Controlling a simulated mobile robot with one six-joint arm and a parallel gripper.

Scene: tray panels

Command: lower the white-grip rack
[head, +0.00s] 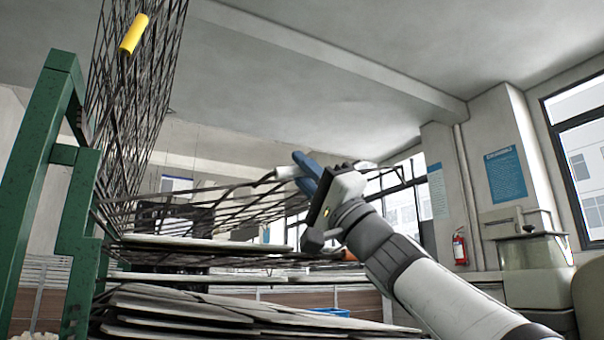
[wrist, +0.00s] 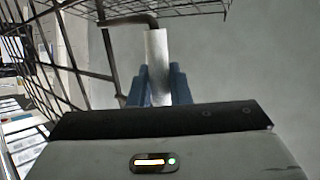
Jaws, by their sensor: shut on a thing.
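The white grip (head: 284,173) is at the front edge of a black wire rack (head: 225,207). In the head view this rack slopes slightly upward from its hinge side at the green frame toward the grip. My gripper (head: 306,172) is shut on the white grip, its blue fingers on either side. In the wrist view the pale grip (wrist: 156,60) stands between the blue fingers (wrist: 158,86), with a bent dark wire leading left from its top. The part of the grip between the fingers is partly hidden.
A green frame (head: 78,190) stands at left. A rack with a yellow grip (head: 133,34) is raised steeply above. Several panels (head: 190,310) lie stacked below, near an orange grip (head: 348,255). A fire extinguisher (head: 460,247) hangs at right.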

